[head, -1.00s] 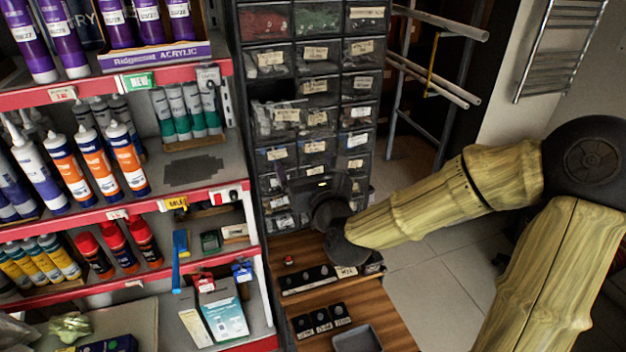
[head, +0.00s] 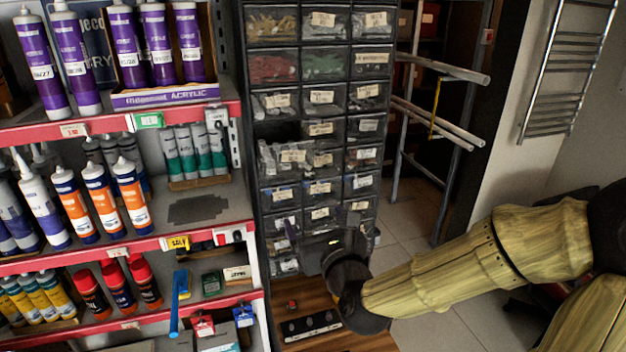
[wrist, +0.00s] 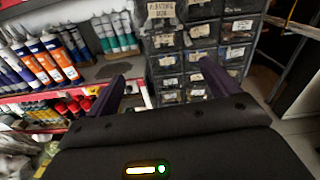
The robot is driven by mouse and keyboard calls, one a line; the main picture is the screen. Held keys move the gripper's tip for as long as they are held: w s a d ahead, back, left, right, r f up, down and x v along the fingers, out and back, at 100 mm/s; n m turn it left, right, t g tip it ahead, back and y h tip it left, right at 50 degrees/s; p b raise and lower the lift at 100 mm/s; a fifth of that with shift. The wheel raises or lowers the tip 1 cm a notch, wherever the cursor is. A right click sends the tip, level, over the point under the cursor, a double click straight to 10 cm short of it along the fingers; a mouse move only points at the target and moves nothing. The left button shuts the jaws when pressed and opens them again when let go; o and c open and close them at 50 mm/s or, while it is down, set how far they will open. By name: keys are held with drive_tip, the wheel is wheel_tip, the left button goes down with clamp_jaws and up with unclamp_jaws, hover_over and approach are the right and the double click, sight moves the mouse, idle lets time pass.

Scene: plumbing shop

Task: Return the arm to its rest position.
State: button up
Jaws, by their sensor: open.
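My gripper (wrist: 160,90) is open in the wrist view, its two dark fingers apart with nothing between them. In the head view my gripper (head: 318,222) is small and dark, in front of the lower drawers of the parts cabinet. My arm, with yellowish covers, reaches in from the right of the head view, bent at the elbow at the right edge. The gripper is held above the wooden bench (head: 355,340), apart from it as far as I can tell.
The drawer cabinet (head: 320,125) stands behind my gripper, with one dark open slot. Red-edged shelves (head: 125,250) with tubes and cans are at left. A pipe rack (head: 440,70) and towel radiator (head: 570,65) stand at right. Tiled floor (head: 425,330) shows beyond the bench.

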drive_tip(key=s+d+f+n+g+h, duration=0.15)
drive_tip(key=f+n+g, duration=0.25)
drive_tip(key=f+n, duration=0.4)
drive_tip(key=s+d+f+n+g+h, duration=0.15)
drive_tip(key=f+n+g, duration=0.25)
drive_tip(key=f+n, duration=0.4)
drive_tip(key=s+d+f+n+g+h, duration=0.1)
drive_tip(key=s+d+n+g+h, duration=0.1)
drive_tip(key=s+d+n+g, duration=0.4)
drive_tip(key=s+d+n, duration=0.3)
drive_tip(key=s+n, duration=0.3)
drive_tip(key=n, duration=0.3)
drive_tip(key=shift+d+f+n, duration=0.3)
drive_tip(key=shift+d+n, duration=0.1)
drive_tip(key=shift+w, duration=0.15)
drive_tip(key=shift+s, duration=0.2)
